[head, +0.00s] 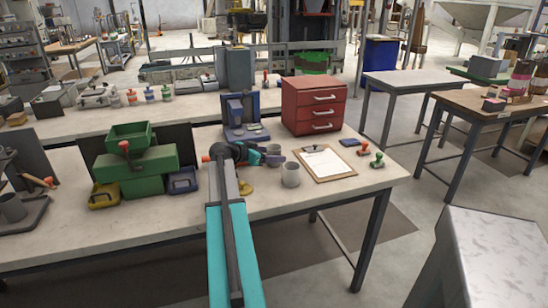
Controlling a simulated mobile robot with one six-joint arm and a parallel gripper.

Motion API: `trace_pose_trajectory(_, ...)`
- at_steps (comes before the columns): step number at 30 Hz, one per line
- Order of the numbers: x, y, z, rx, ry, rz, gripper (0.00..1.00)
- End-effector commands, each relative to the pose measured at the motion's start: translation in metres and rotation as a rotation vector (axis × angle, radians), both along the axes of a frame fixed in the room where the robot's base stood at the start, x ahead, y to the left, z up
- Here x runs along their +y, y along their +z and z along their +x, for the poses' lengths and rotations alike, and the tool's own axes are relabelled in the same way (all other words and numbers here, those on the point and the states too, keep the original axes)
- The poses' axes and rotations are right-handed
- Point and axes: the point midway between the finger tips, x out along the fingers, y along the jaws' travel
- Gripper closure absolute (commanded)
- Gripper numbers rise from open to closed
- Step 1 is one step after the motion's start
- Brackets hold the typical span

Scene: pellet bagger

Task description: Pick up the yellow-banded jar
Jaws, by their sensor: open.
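I cannot make out a jar with a clear yellow band. Several small jars with coloured bands stand in a row on the back bench, among them a red-banded one (131,97), a blue-banded one (149,94) and a green-banded one (166,92). The leftmost jar (115,99) is too small to read its band. My gripper (270,158) is open at the end of my teal arm, over the front bench, beside a grey cup (291,175). It is well apart from the jar row. A small yellow item (245,188) lies beside my arm, partly hidden.
The front bench (340,190) holds a red drawer cabinet (313,105), a clipboard (325,163), stamps (377,160), a green scale-like box (142,172), and yellow (103,195) and blue (183,180) trays. A blue-grey device (241,112) stands behind my gripper.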

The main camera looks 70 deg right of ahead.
Motion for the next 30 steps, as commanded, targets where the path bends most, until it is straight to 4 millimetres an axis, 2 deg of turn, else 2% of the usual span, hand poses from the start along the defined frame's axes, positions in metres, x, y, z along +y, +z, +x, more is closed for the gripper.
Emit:
trace_pose_trajectory(13, -0.004, -0.001, -0.002, 0.0, 0.0, 0.0, 0.35)
trace_pose_trajectory(24, -0.036, -0.016, -0.017, 0.001, -0.002, 0.0, 0.35)
trace_pose_trajectory(30, -0.045, -0.02, -0.022, 0.0, 0.0, 0.0, 0.35)
